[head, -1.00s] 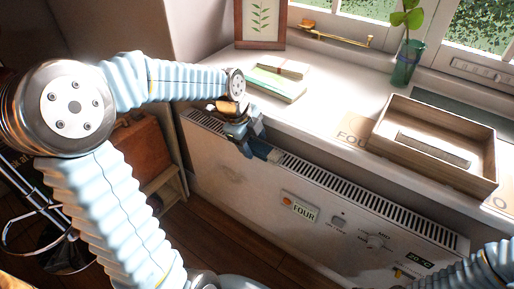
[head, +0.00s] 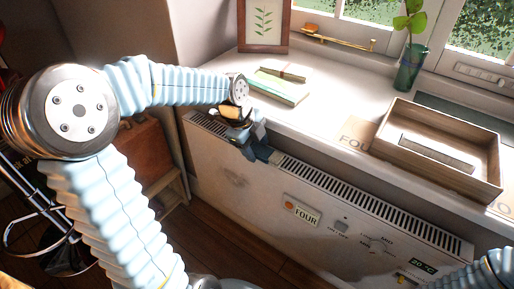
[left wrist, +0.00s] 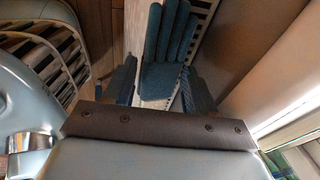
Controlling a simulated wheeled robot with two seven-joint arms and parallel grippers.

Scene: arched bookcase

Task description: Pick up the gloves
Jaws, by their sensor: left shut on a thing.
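A dark blue glove (head: 263,152) is on the slotted top of the white radiator below the window sill. In the left wrist view the glove (left wrist: 168,45) shows its fingers pointing up the picture, with its palm end between my jaws. My left gripper (head: 250,143) reaches down over the radiator from the left and is shut on the glove. In the left wrist view its two jaws (left wrist: 159,88) stand on either side of the cuff end. I cannot tell whether one glove or a stacked pair is held. My right gripper is out of view; only part of that arm shows at bottom right.
The radiator (head: 310,225) runs along the wall under the sill (head: 335,105). On the sill are books (head: 275,88), a framed leaf picture (head: 263,25), a glass vase with a plant (head: 409,68) and a wooden tray (head: 478,181). A low wooden shelf stands left.

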